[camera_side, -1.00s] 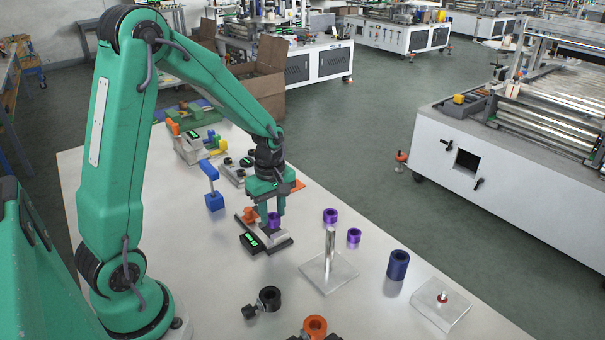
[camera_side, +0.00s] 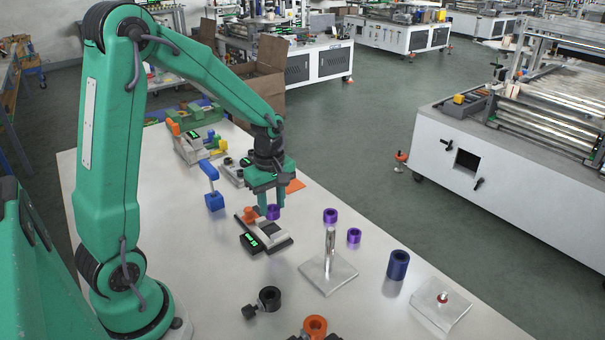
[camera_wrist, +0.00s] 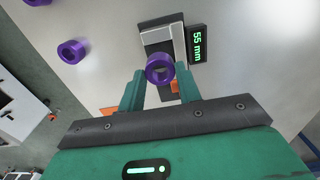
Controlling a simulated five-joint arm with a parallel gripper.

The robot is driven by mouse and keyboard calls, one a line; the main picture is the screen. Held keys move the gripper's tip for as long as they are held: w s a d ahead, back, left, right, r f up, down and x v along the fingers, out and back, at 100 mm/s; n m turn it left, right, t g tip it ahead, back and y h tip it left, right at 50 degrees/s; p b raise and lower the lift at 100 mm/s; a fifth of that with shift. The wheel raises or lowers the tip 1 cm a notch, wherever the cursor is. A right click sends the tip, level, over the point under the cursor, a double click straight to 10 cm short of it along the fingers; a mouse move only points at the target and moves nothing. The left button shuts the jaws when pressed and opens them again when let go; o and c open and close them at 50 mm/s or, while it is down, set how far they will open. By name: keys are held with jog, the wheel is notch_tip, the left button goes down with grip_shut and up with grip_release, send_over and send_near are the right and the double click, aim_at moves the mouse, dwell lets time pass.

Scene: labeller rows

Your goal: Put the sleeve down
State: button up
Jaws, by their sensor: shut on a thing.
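My gripper (camera_side: 268,205) is shut on a purple sleeve (camera_side: 273,213), a short ring. The sleeve is held just above a measuring gauge (camera_side: 270,238) with a grey and black bed and an orange part at one end. The gauge's display (camera_wrist: 197,44) reads 55 mm in green in the wrist view. The small gap under the sleeve is hard to judge.
Two other purple sleeves (camera_side: 330,215) (camera_side: 354,235) stand near an upright metal rod (camera_side: 330,250) on a clear base. A dark blue sleeve (camera_side: 398,265) and a clear block with a red-tipped pin (camera_side: 441,304) stand right. A blue stand (camera_side: 214,201) is left of the gauge.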

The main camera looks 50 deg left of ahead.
jog(key=shift+w+d+r, duration=0.2)
jog(key=shift+w, duration=0.4)
jog(key=w+d+r, duration=0.4)
jog(key=w+d, duration=0.2)
jog(key=w, duration=0.5)
jog(key=shift+d, duration=0.3)
jog(key=shift+w+a+f, duration=0.1)
jog(key=w+a+f, duration=0.1)
jog(key=a+f, duration=0.1)
jog(key=a, duration=0.1)
jog(key=w+a+f, duration=0.1)
jog(key=a+f, duration=0.1)
jog(key=a, duration=0.2)
jog(key=w+a+f, duration=0.1)
jog(key=a+f, duration=0.2)
jog(key=a, duration=0.1)
jog(key=shift+w, duration=0.1)
jog(key=shift+f, duration=2)
